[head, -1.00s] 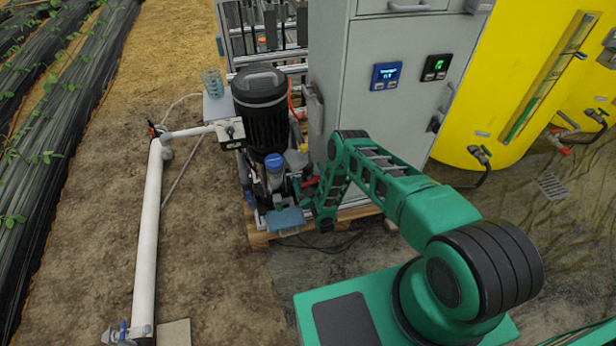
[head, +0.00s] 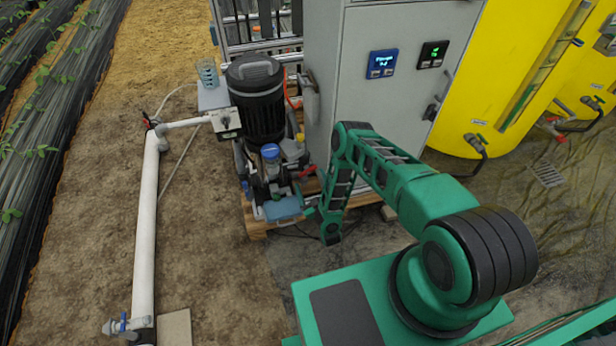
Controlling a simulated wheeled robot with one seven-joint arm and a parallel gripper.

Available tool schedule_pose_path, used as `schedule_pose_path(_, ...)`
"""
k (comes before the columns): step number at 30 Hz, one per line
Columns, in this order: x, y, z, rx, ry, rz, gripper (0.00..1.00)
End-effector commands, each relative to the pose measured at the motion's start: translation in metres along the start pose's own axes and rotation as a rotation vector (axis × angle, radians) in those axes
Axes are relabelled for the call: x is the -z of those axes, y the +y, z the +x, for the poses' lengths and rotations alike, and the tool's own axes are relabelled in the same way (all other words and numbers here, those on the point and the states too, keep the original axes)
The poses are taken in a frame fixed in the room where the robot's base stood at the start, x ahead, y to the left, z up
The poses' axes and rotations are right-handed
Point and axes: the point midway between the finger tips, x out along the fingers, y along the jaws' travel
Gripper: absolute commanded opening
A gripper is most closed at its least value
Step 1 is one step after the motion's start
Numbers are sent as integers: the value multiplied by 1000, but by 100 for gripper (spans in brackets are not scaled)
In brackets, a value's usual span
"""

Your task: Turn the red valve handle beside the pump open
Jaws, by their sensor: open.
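The red valve handle (head: 307,171) sits low at the right side of the black pump (head: 257,98), near the grey cabinet's lower corner. It appears to point right and slightly upward. My green arm reaches down in front of the cabinet. My gripper (head: 311,209) is low, below the handle in the picture and close to the pump's front right. It is open and looks apart from the handle. The fingers are small and partly hidden by the wrist, so their exact gap to the handle is hard to tell.
The grey cabinet (head: 385,95) stands right behind my arm. The pump stands on a wooden pallet (head: 258,226). A white pipe (head: 147,230) with another red handle (head: 147,120) runs on the left. Yellow tanks (head: 500,70) stand right. Bare soil lies between pipe and pallet.

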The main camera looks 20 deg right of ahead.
Motion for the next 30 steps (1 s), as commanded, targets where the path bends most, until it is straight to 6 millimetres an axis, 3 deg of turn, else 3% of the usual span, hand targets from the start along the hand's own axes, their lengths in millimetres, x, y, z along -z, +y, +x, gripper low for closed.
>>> schedule_pose_path(12, 0, 0, -8, 0, -1, 1, 89)
schedule_pose_path(18, 1, 2, -45, -3, -4, 0, 89)
schedule_pose_path(20, 2, 2, -49, -3, -1, 0, 89)
schedule_pose_path(25, 3, 2, -35, -4, 5, -2, 89)
schedule_pose_path(30, 4, 2, -7, -3, 5, -2, 89)
